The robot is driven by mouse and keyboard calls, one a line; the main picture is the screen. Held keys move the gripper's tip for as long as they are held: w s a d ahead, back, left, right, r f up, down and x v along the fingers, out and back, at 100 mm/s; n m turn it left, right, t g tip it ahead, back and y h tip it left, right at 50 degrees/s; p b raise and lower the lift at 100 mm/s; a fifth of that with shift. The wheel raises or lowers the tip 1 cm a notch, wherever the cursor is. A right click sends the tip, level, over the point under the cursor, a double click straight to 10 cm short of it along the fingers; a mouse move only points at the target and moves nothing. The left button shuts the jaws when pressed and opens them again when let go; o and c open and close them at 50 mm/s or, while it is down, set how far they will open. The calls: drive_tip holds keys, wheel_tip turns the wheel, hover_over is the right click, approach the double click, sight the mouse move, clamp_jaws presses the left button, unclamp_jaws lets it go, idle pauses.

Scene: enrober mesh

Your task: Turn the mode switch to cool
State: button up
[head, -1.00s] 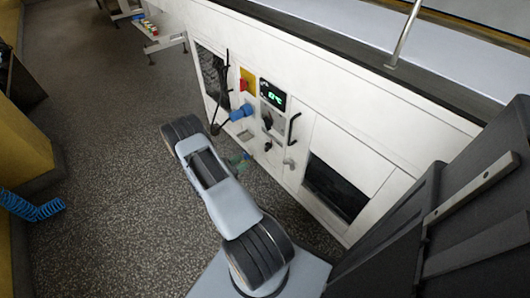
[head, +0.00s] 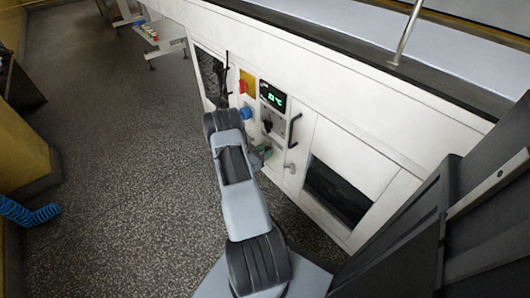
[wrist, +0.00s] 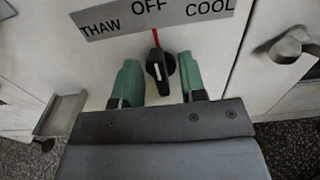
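The mode switch (wrist: 160,65) is a black knob with a white line, below a grey label strip (wrist: 150,17) reading THAW, OFF and COOL. A red mark at the knob's top points up toward OFF. My gripper (wrist: 160,80) is open, with one green finger left of the knob and one right of it. There is a gap on both sides, and the fingers hold nothing. In the head view, the green fingertips (head: 262,153) are close to the white machine's panel, low beside the control area, partly hidden by my arm.
The panel carries a green-lit display (head: 272,96), a blue round part (head: 246,113), a yellow plate (head: 247,82) and a black handle (head: 295,130). A metal latch (wrist: 288,46) lies right of the switch, and a grey metal tray-like part (wrist: 58,115) lower left.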

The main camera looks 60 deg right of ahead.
drive_tip(key=shift+d, duration=0.1)
drive_tip(key=shift+c, duration=0.4)
drive_tip(key=c, duration=0.5)
drive_tip(key=shift+f+m, duration=0.1)
drive_tip(key=shift+m, duration=0.3)
drive_tip(key=shift+s+m+b, duration=0.15)
drive_tip(key=shift+m+b, duration=1.05)
drive_tip(key=shift+m, duration=0.85)
drive_tip(key=shift+s+m+b, duration=0.1)
drive_tip(key=shift+m+b, duration=1.1)
drive_tip(key=shift+m, duration=0.85)
drive_tip(key=o, duration=0.6)
